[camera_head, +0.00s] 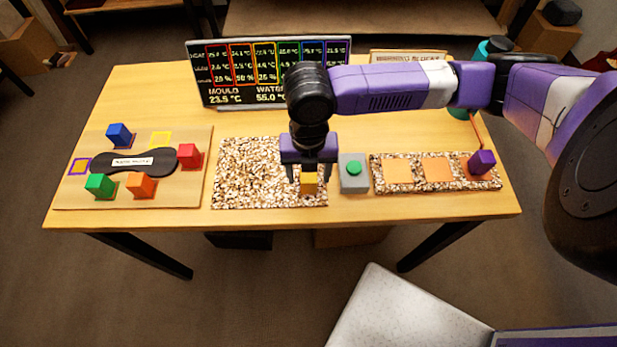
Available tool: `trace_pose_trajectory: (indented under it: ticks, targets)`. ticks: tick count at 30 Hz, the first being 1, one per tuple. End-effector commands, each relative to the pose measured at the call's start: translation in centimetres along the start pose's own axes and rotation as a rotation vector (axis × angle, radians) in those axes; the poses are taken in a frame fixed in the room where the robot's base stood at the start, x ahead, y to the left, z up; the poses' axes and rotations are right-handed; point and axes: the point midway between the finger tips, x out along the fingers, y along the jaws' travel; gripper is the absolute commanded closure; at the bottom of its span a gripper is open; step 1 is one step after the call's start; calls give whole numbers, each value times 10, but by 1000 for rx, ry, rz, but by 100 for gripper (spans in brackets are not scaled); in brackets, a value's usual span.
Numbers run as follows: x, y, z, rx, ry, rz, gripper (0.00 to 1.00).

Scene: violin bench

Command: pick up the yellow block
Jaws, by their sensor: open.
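The yellow block (309,186) stands near the right edge of a speckled mat (245,185) in the middle of the bench. My gripper (308,171) points down right above it, with its fingers near the block's top and sides. The jaws are open. The gripper hides the upper part of the block, and I cannot tell whether the fingers touch it.
A grey box with a green button (354,168) stands close to the right of the gripper. A purple block (482,163) sits on the right speckled strip (410,186). Blue, red, green and orange blocks stand on the left board (75,198). A display (220,92) stands behind.

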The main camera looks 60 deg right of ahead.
Motion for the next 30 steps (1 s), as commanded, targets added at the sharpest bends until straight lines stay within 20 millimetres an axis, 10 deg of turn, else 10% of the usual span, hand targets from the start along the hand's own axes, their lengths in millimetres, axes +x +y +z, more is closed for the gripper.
trace_pose_trajectory:
  ticks: [13, 22, 30]
  targets:
    - [21, 0, 0, 1, 0, 1, 38]
    - [21, 0, 0, 0, 0, 1, 97]
    - [20, 1, 0, 0, 0, 2, 100]
